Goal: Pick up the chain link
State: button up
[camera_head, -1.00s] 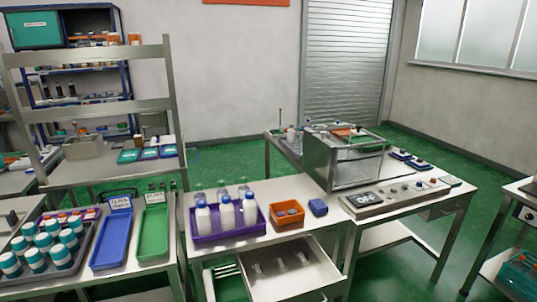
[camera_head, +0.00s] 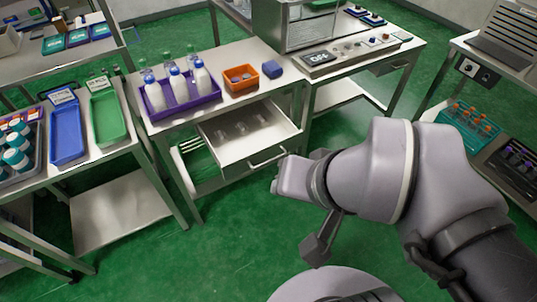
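I cannot make out a chain link for certain in this view. Small brownish pieces lie in the orange bin (camera_head: 241,86) on the middle table, too small to identify. Several clear, pale pieces lie in the open drawer (camera_head: 274,153) below it. My arm reaches in from the right, over the floor in front of the drawer. A dark grey part at its end, seemingly my gripper (camera_head: 316,246), hangs low, apart from the tables. Its fingers are not clear, so its opening cannot be told, and nothing is seen held in it.
A purple tray (camera_head: 204,97) with white bottles and a blue box (camera_head: 272,67) flank the bin. Blue (camera_head: 67,133) and green (camera_head: 107,115) trays lie on the left table. A machine (camera_head: 290,22) stands behind. A teal rack (camera_head: 452,124) is at right. Green floor is open in front.

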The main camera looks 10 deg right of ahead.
aim_at(243, 126)
jog(key=i+j, duration=0.5)
jog(key=i+j+z, duration=0.1)
jog(key=i+j, duration=0.4)
jog(key=j, duration=0.15)
jog(key=i+j, duration=0.45)
jog(key=j, duration=0.15)
